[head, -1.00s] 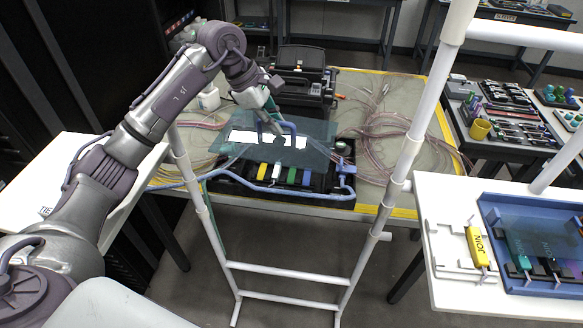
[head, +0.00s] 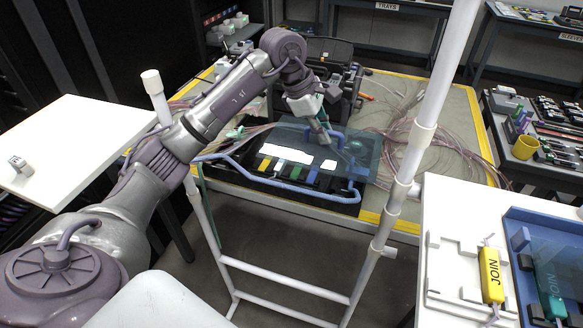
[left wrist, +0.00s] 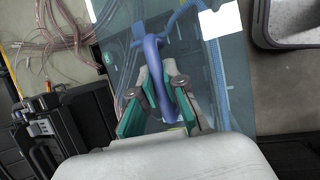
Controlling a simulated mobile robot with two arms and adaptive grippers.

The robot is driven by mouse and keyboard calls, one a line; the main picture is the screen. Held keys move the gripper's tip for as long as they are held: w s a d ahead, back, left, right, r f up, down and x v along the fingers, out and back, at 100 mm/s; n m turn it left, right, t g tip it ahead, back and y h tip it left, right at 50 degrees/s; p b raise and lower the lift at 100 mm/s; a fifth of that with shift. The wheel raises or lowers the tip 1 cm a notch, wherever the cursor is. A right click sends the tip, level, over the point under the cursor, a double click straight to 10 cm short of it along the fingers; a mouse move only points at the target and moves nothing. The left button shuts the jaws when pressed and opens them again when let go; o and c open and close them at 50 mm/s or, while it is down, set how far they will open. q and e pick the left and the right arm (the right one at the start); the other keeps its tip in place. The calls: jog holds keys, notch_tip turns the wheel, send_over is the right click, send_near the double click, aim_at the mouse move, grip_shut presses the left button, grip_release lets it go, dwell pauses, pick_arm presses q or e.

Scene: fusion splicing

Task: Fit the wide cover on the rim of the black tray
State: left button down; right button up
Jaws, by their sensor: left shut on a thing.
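The wide cover (head: 362,155) is a see-through teal sheet with a blue loop handle (left wrist: 154,62). My left gripper (head: 326,138) is shut on that handle; its green-padded fingers (left wrist: 166,92) also show in the left wrist view. In the head view, the cover overlaps the back and right of the black tray (head: 328,206) and reaches past its right side. The tray lies on the table with a blue rail or tube along its rim and coloured blocks and white areas inside. Whether the cover touches the rim I cannot tell. My right gripper is out of view.
A black case (head: 335,55) stands behind the tray. Loose cables (head: 425,135) lie to the right. A white pipe frame (head: 405,170) stands in front. A white table with a blue tray (head: 518,270) and a yellow JOIN block (head: 492,275) is at right.

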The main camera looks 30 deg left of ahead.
pick_arm(q)
jog(key=a+f, duration=0.3)
jog(key=w+a+f+p, duration=0.1)
jog(key=a+f, duration=0.3)
jog(key=w+a+f+p, duration=0.1)
jog(key=a+f, duration=0.3)
jog(key=shift+w+a+f, duration=0.1)
jog(key=shift+w+f, duration=0.05)
jog(key=shift+w, duration=0.1)
jog(key=shift+f, duration=0.15)
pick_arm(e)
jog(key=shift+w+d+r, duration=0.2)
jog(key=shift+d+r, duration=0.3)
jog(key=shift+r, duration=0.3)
pick_arm(q)
jog(key=shift+f, duration=0.1)
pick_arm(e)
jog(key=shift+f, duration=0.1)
pick_arm(q)
jog(key=c, duration=1.2)
grip_release()
